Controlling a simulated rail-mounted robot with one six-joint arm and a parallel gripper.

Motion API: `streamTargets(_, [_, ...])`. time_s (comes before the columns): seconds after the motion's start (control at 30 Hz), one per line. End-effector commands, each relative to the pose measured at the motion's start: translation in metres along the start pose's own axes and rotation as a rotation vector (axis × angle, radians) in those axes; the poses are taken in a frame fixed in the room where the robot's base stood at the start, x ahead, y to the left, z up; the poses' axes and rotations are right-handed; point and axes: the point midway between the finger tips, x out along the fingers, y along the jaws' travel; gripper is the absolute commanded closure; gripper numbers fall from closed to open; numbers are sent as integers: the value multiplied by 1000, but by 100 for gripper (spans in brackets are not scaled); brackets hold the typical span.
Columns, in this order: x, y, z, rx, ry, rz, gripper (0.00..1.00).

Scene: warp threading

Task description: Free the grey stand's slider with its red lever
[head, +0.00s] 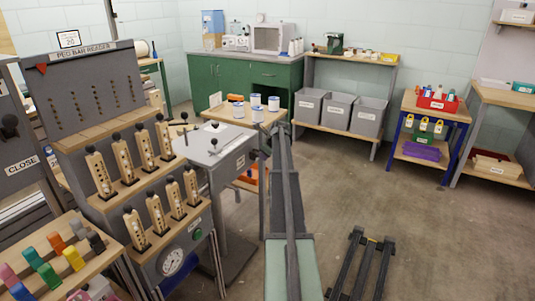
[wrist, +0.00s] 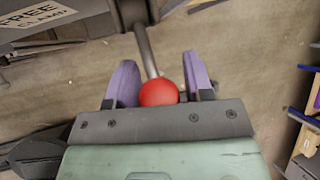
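The grey stand (head: 215,155) is left of centre in the head view, with a white label on its side and a dark knob on top. The lever's red ball (wrist: 158,92) is on a grey rod running up to the stand. My gripper (wrist: 160,60) has its purple fingers on either side of the ball, apparently with a small gap at the right. The slider is not clearly identifiable. My arm hides the gripper in the head view.
The peg bar rack (head: 85,90) and its rows of wooden pegs are close on the left. A small table with several white-and-blue tins (head: 238,109) stands behind the stand. Grey bins (head: 340,112) line the back. The floor (head: 360,190) at right is largely clear.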

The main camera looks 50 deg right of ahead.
Motion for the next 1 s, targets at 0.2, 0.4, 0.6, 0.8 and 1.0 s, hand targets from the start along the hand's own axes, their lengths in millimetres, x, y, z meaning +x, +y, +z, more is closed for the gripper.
streamTargets(0.2, [0,0,0,0,0,1,40])
streamTargets(0.4, [-6,0,0,0,1,1,40])
streamTargets(0.6, [-46,-1,4,1,1,1,40])
streamTargets(0.8, [-98,-1,4,1,1,1,40])
streamTargets(1.0, [-110,0,1,0,1,1,40])
